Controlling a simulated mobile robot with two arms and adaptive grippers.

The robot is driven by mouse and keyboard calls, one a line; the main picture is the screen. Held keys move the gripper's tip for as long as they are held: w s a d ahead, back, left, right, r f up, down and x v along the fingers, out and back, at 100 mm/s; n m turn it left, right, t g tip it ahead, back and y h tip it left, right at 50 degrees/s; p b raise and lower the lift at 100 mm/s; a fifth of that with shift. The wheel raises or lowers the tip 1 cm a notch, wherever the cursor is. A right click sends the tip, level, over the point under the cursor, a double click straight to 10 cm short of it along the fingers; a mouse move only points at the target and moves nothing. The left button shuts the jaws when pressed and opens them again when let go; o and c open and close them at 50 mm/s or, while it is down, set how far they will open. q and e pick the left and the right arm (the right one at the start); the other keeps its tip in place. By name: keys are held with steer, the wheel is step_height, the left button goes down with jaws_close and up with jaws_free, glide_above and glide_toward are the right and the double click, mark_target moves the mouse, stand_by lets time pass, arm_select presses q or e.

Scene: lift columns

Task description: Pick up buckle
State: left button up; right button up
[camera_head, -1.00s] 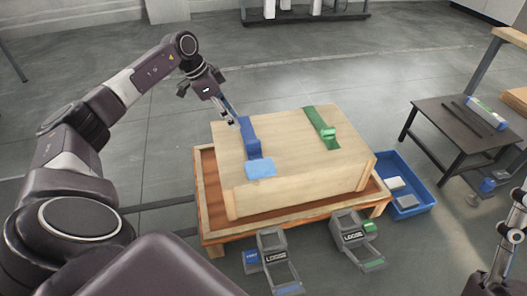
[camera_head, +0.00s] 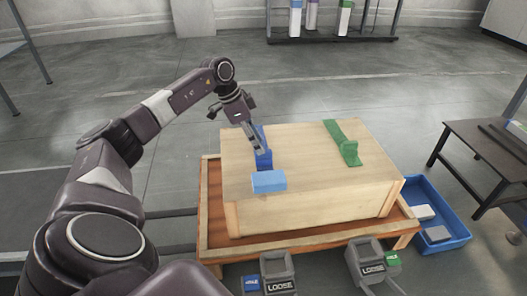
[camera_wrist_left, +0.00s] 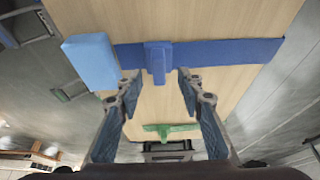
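A blue strap with a thicker blue piece (camera_head: 264,162), which may be a buckle, lies on top of the wooden crate (camera_head: 310,180). The piece also shows in the left wrist view (camera_wrist_left: 157,60). A light blue block (camera_head: 269,181) sits beside it at the crate's near edge. My left gripper (camera_head: 257,148) is over the blue strap. In the left wrist view its fingers (camera_wrist_left: 158,85) are spread, with the blue piece ahead between them and apart from both. Two grey ratchet devices marked LOOSE, one left (camera_head: 280,280) and one right (camera_head: 368,262), stand in front. My right gripper is out of view.
The crate stands on an orange-brown wooden pallet (camera_head: 212,225). A green strap (camera_head: 343,142) lies on the crate's right side. A blue bin (camera_head: 455,228) with grey and white blocks is at right, before a dark table (camera_head: 480,135). Open floor lies behind the crate.

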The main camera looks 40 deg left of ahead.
mark_target(263, 157)
arm_select(q)
steer(key=shift+b+x, duration=0.9)
steer(key=shift+x, duration=0.9)
steer(key=shift+d, duration=0.1)
jaws_close()
